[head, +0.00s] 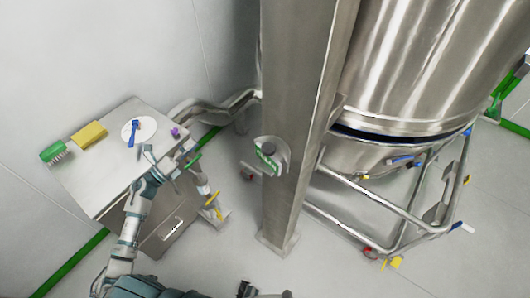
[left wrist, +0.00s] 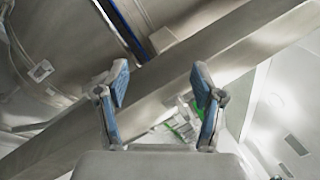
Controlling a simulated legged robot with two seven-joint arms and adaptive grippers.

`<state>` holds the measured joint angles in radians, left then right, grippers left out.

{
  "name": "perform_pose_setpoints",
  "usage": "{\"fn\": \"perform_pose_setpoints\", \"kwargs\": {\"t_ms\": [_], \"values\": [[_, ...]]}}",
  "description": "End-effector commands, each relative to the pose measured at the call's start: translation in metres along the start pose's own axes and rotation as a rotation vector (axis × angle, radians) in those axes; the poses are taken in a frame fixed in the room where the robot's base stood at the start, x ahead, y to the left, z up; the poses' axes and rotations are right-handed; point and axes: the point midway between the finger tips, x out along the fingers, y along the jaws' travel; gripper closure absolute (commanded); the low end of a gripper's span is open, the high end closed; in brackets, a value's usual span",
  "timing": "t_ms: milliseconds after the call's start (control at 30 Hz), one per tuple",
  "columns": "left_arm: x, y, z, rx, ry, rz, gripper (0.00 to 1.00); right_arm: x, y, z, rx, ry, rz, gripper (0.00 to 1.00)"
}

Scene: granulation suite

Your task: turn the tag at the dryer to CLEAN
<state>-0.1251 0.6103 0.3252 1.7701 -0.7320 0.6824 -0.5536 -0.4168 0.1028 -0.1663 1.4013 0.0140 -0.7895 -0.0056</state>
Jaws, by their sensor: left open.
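The tag (head: 266,161) is a green plate with pale lettering too small to read. It sits on a rounded steel holder on the steel column (head: 300,120) in front of the dryer (head: 425,60). My left gripper (head: 188,155) is left of the tag, apart from it, over the right side of the bench. In the left wrist view its two blue-padded fingers (left wrist: 160,92) are spread with nothing between them. A green and white part (left wrist: 183,125), apparently the tag, shows beyond and partly behind the right finger.
A steel bench (head: 95,185) at left holds a green brush (head: 53,152), a yellow block (head: 89,135) and a white disc (head: 146,125) with a blue tool. A tubular frame (head: 345,222) stands under the dryer.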

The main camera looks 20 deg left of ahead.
Motion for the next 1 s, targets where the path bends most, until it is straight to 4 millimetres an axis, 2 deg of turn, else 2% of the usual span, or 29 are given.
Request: {"fn": "perform_pose_setpoints", "kwargs": {"t_ms": [33, 100, 200, 233, 367, 533, 733, 1000], "values": [[0.009, -0.045, -0.01, 0.214, 0.119, -0.088, 0.32, 0.004, 0.0, -0.006, 0.002, 0.003, -0.001, 0.54], [0.012, -0.096, -0.027, 0.475, 0.258, -0.18, 0.32, -0.005, 0.001, -0.016, 0.004, 0.007, 0.0, 0.54], [0.008, -0.139, -0.052, 0.749, 0.403, -0.262, 0.32, -0.016, 0.0, -0.025, 0.006, 0.01, 0.002, 0.54], [0.006, -0.146, -0.058, 0.807, 0.433, -0.278, 0.32, -0.018, 0.0, -0.027, 0.006, 0.01, 0.003, 0.54], [0.001, -0.161, -0.07, 0.942, 0.503, -0.313, 0.32, -0.026, -0.001, -0.032, 0.007, 0.011, 0.006, 0.54], [0.016, -0.166, -0.079, 0.955, 0.51, -0.319, 0.32, -0.022, -0.001, -0.029, 0.006, 0.008, 0.006, 0.54], [0.054, -0.171, -0.103, 0.953, 0.507, -0.321, 0.32, -0.005, -0.001, -0.014, 0.003, 0.0, 0.004, 0.54], [0.109, -0.174, -0.139, 0.951, 0.505, -0.319, 0.32, 0.023, -0.001, 0.019, -0.002, -0.016, 0.0, 0.54]]}}
